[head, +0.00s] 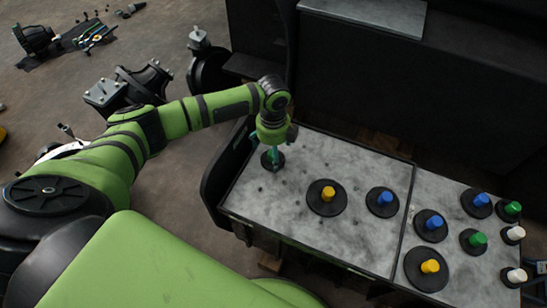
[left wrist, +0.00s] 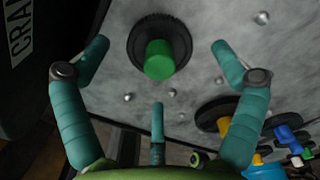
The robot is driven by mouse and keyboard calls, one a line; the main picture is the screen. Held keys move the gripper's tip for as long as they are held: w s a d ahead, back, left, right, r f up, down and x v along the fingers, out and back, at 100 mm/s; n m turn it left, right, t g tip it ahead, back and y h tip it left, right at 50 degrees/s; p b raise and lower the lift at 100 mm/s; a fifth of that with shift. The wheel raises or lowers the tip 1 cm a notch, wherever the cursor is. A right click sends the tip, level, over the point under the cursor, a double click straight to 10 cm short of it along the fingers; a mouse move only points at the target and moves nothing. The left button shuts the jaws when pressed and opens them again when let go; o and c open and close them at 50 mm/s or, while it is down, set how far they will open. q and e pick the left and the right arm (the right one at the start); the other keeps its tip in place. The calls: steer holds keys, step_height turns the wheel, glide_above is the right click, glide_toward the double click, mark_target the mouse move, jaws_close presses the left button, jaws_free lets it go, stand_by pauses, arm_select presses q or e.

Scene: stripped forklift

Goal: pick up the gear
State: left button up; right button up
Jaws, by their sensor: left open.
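A black toothed gear with a green hub (left wrist: 159,58) lies on the grey speckled plate in the left wrist view. In the head view the same gear (head: 280,164) shows as a dark disc near the plate's left end, partly hidden by the fingers. My left gripper (head: 271,152) is above it, pointing down. In the left wrist view its teal fingers (left wrist: 161,62) are spread open. Two are to the left and right of the gear and one is below it in the picture. I see no finger touching it. My right gripper is not in view.
The grey plate (head: 330,240) also carries black gears with yellow (head: 328,194), blue (head: 385,198), green and white hubs to the right. Dark forklift bodywork (head: 400,90) rises behind it. A caster wheel (head: 208,72) and loose parts lie on the floor at left.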

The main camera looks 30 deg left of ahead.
arm_select(q)
step_height(320, 180, down, 3)
steer(key=shift+r, duration=0.25)
steer(key=c, duration=1.2)
steer(key=shift+o, duration=0.2)
